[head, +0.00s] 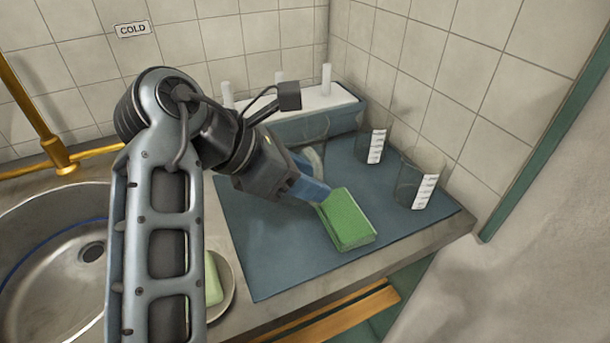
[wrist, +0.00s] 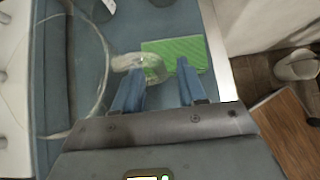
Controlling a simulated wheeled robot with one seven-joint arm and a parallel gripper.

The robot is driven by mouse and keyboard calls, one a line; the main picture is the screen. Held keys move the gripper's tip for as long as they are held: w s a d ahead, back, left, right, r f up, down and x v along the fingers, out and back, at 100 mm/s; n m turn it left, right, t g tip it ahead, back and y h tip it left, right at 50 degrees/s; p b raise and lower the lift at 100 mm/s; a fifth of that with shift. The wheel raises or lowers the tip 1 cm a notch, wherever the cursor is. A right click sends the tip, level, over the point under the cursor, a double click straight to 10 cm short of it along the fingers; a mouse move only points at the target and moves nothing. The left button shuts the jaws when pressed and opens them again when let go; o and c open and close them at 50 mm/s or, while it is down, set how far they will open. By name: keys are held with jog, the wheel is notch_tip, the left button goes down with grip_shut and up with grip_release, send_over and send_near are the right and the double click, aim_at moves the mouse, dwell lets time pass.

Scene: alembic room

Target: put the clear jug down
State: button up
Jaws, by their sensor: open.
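The clear jug stands upright on the blue-grey mat (head: 270,255). It is mostly hidden behind my gripper in the head view, where its pale handle (head: 316,160) shows. In the wrist view the clear jug (wrist: 104,50) is a large see-through outline at the left, with its handle (wrist: 125,63) reaching toward the space between my fingers. My gripper (head: 318,193) is open, with blue fingers apart, low over the mat. In the wrist view the left finger of my gripper (wrist: 157,68) is close to the handle; I cannot tell whether they touch.
A green block (head: 347,220) lies on the mat just beyond my fingertips. Two clear graduated beakers (head: 409,185) (head: 371,146) stand along the right wall. A long trough (head: 300,127) is behind. A sink (head: 50,275) and a soap dish (head: 229,295) are left. The front-middle mat is bare.

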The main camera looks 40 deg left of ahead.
jog(key=v, duration=1.2)
jog(key=shift+p, duration=0.35)
jog(key=shift+s, duration=0.1)
